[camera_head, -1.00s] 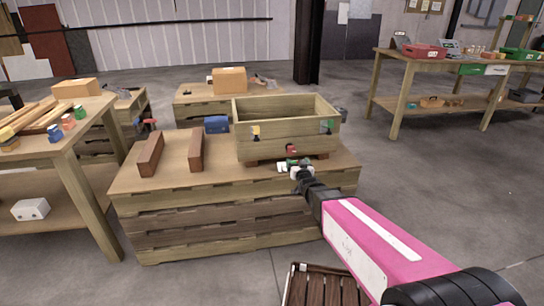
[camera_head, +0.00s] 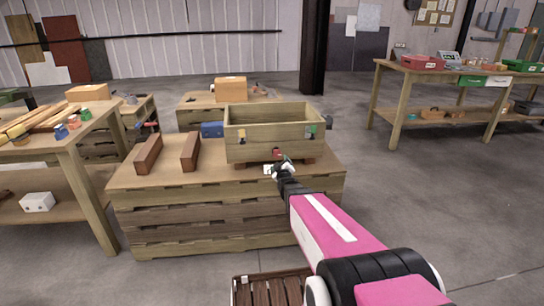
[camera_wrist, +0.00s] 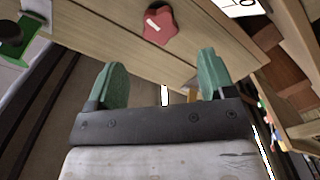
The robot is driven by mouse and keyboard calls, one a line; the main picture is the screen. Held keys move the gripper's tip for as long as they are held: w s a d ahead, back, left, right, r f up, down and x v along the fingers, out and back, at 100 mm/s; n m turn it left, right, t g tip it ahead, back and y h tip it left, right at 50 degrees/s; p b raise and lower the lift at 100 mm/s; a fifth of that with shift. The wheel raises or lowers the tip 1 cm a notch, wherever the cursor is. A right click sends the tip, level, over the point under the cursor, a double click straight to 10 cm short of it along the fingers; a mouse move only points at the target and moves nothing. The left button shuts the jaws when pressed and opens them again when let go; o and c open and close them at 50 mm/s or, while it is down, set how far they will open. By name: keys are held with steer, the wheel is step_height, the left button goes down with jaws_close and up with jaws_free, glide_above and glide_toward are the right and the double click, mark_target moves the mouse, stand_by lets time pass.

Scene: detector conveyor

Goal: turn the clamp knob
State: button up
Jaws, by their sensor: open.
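A red star-shaped knob (camera_wrist: 159,25) with a white mark sits on the wooden face in the wrist view. In the head view the red knob (camera_head: 278,154) shows low on the front of a wooden crate (camera_head: 250,152). My gripper (camera_wrist: 162,75) is open and empty, its green fingers apart. The knob lies beyond the fingertips, roughly centred between them and not touching them in the wrist view. In the head view my gripper (camera_head: 281,167) is just in front of the knob and partly overlaps the area below it.
The crate stands on a stacked-pallet table (camera_head: 180,177). Two brown blocks (camera_head: 148,154) and a blue box (camera_head: 212,129) lie left of it. A yellow fitting (camera_head: 242,136) and a green one (camera_head: 311,131) are on the crate front.

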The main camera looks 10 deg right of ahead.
mark_target(278, 155)
steer(key=w, duration=1)
steer(key=c, duration=0.9)
